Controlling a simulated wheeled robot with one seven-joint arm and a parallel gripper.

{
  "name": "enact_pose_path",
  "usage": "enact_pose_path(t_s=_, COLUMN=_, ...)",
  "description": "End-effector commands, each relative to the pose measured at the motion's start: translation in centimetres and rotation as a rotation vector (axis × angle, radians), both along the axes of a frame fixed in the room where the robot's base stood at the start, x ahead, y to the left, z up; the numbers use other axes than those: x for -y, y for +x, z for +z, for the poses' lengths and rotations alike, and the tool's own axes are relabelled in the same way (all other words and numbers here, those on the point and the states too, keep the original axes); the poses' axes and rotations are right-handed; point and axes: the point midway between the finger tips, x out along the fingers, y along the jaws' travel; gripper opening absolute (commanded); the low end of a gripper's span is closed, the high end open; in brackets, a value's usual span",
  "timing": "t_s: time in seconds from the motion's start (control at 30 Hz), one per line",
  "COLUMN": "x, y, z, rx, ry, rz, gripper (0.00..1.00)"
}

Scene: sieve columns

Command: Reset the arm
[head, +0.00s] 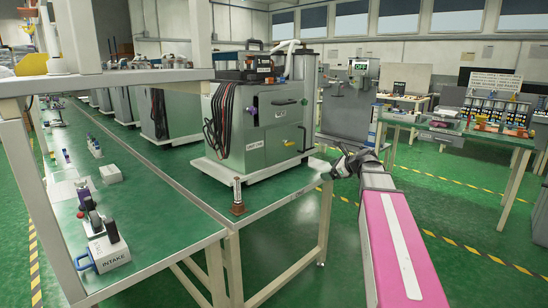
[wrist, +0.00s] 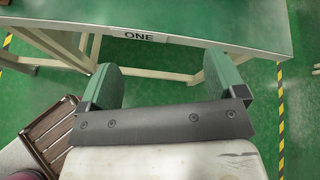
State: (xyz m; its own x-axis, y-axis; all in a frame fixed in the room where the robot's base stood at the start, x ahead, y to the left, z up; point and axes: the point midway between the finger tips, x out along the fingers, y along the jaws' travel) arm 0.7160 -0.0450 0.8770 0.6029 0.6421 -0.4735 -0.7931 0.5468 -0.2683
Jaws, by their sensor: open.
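My gripper (head: 352,163) is at the end of my pink and grey arm in the head view, just off the right corner of the green-topped bench. In the wrist view the gripper (wrist: 160,68) has its two green fingers wide apart with nothing between them. Beyond the fingers is the bench's front edge (wrist: 225,40) with a label reading ONE (wrist: 146,37). No held object shows in either view.
A grey machine (head: 255,130) with hoses stands on the bench (head: 280,190). A small brown-based column (head: 238,197) stands near its front edge. A white INTAKE block (head: 108,253) is at left. A slatted wooden thing (wrist: 45,130) is beside my wrist.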

Motion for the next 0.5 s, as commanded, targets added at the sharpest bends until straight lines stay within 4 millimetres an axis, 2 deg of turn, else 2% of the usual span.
enact_pose_path(t_s=0.27, x=-2.8, y=-4.3, z=-8.9, rx=0.068, ry=-0.366, rz=0.255, gripper=0.89)
enact_pose_path(t_s=0.37, x=-3.9, y=-7.2, z=-13.5, rx=0.105, ry=-0.562, rz=0.437, gripper=0.89)
enact_pose_path(t_s=0.5, x=-5.0, y=-11.9, z=-19.6, rx=0.163, ry=-0.825, rz=0.762, gripper=0.89)
